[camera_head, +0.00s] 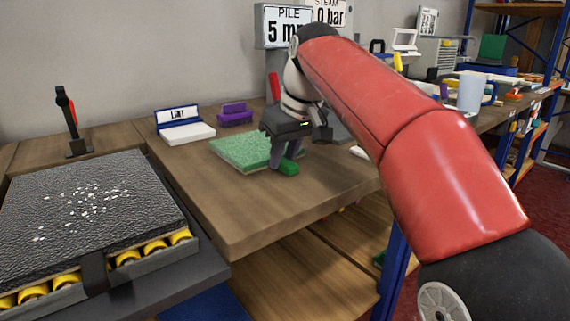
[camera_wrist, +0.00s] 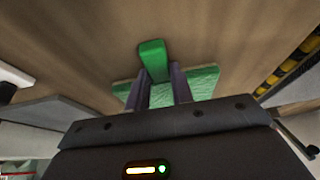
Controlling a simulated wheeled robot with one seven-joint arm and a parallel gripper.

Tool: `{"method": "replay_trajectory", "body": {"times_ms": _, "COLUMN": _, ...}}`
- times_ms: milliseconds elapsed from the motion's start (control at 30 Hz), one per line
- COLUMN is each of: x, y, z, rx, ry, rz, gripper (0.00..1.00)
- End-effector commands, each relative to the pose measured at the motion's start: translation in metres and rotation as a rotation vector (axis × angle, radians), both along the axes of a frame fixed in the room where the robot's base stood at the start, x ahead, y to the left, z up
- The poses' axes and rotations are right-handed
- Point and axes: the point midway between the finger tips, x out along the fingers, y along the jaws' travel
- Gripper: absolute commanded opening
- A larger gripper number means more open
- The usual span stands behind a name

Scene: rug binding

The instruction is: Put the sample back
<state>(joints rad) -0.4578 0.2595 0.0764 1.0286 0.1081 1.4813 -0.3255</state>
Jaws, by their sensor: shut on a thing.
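A green textured square sample (camera_head: 236,152) lies flat on or just above the wooden table, to the left of my gripper (camera_head: 287,163). My gripper points down and is shut on a smooth bright green block (camera_head: 289,168), low over the table at the sample's right side. In the wrist view, the block (camera_wrist: 152,55) shows between the two grey fingers (camera_wrist: 165,88). The green sample (camera_wrist: 200,82) shows behind and beside the fingers there. I cannot tell whether block and sample are joined.
A white and blue LINT holder (camera_head: 184,126) and a purple block (camera_head: 235,115) stand behind. A black mat with white flecks (camera_head: 85,195) lies over yellow rollers at left. A PILE display (camera_head: 287,27) stands at the back. The table's front left is clear.

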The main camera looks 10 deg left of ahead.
Motion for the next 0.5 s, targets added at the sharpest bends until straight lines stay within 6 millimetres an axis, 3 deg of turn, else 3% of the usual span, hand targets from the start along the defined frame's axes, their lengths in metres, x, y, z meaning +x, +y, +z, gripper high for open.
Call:
{"method": "replay_trajectory", "body": {"times_ms": 300, "x": -0.0003, "y": 0.0001, "z": -0.0018, "rx": 0.001, "ry": -0.001, "rz": 0.000, "gripper": 0.00}}
{"method": "replay_trajectory", "body": {"times_ms": 333, "x": -0.0002, "y": 0.0000, "z": -0.0007, "rx": 0.001, "ry": -0.001, "rz": 0.000, "gripper": 0.27}}
{"method": "replay_trajectory", "body": {"times_ms": 500, "x": -0.0003, "y": 0.0001, "z": -0.0006, "rx": 0.001, "ry": -0.001, "rz": 0.000, "gripper": 0.45}}
